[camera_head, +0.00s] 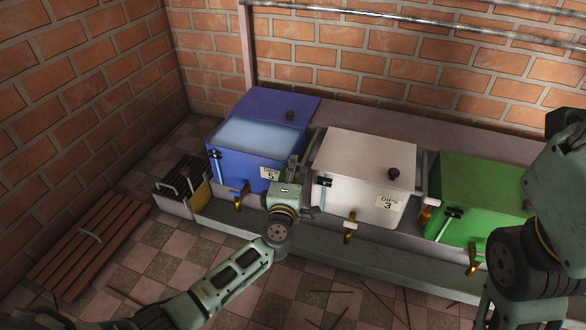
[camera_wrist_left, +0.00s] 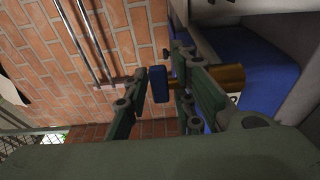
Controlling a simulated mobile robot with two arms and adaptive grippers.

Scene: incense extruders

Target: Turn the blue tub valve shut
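The blue tub (camera_head: 235,165) stands at the left of the row, its lid tilted up and a pale label on its front. Its valve (camera_head: 238,203) is brass with a blue handle, low on the front. In the left wrist view the blue handle (camera_wrist_left: 158,84) shows between my finger lines, with brass (camera_wrist_left: 228,77) behind one finger. My left gripper (camera_head: 292,168) is open, in front of the tub's right side, to the right of the valve. The wrist view shows its spread fingers (camera_wrist_left: 160,105); contact with the handle cannot be told. My right gripper is out of view.
A white tub (camera_head: 350,180) labelled 3 stands close to the right of my left gripper. A green tub (camera_head: 470,180) is further right, near my right arm. Slatted wooden boards (camera_head: 95,240) lie on the floor at left. A metal pipe (camera_head: 400,15) runs along the brick wall.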

